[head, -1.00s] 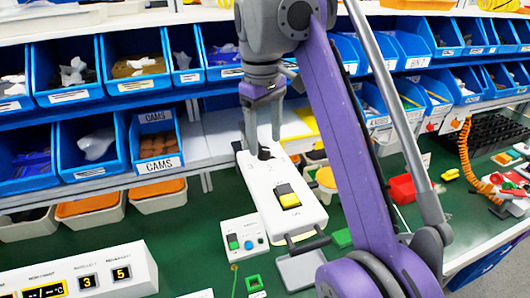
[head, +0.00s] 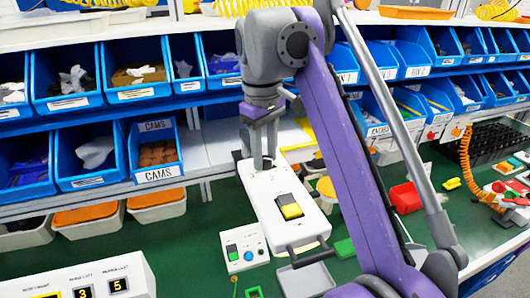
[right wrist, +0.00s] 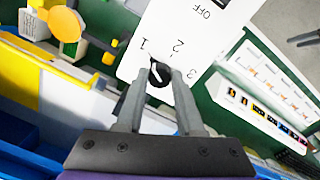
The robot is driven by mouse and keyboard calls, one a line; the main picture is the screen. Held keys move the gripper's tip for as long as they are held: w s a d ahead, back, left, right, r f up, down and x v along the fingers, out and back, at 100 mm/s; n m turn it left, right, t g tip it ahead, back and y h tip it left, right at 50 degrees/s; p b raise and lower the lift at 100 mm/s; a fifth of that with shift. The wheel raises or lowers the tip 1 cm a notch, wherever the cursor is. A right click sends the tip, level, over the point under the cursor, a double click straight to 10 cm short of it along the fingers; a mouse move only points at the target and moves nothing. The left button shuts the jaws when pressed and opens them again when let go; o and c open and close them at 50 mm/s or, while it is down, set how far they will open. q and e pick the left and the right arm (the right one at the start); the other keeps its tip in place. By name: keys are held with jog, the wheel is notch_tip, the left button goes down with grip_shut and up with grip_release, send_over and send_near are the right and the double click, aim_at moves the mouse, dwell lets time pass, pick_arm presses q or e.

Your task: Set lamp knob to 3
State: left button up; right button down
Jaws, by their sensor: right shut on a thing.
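The lamp box (head: 279,196) is a white slab on the green bench, with a black and yellow rocker switch (head: 289,206) on top. Its black round knob (right wrist: 158,77) is at the far end, marked OFF, 1, 2 and 3 in the right wrist view. A white mark on the knob seems to face the side of the 1, but the fingers partly hide it. My right gripper (head: 263,163) reaches down over the far end of the box and is shut on the knob; its fingers also show in the right wrist view (right wrist: 160,85). My left gripper is not in view.
A small button box (head: 243,246) stands beside the lamp box, and a white display panel (head: 100,283) is at the lower left. Blue bins (head: 88,150) line the shelves behind.

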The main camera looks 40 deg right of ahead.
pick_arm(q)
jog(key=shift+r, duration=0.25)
pick_arm(e)
jog(key=shift+m, duration=0.3)
jog(key=shift+r+m+p, duration=0.15)
jog(key=shift+m+p, duration=0.5)
jog(key=shift+m, duration=0.25)
jog(key=m+p, duration=0.1)
jog(key=m, duration=0.2)
jog(key=m+p, duration=0.1)
jog(key=m, duration=0.3)
jog(key=shift+g, duration=0.3)
jog(key=m+p, duration=0.1)
jog(key=m, duration=0.6)
jog(key=shift+w, duration=0.1)
jog(key=m, duration=0.4)
jog(key=shift+y, duration=0.3)
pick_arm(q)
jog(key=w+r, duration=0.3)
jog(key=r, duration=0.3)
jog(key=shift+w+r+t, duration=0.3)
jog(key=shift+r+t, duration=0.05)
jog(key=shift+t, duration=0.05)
pick_arm(e)
jog(key=shift+d+m, duration=0.1)
jog(key=shift+m, duration=1.7)
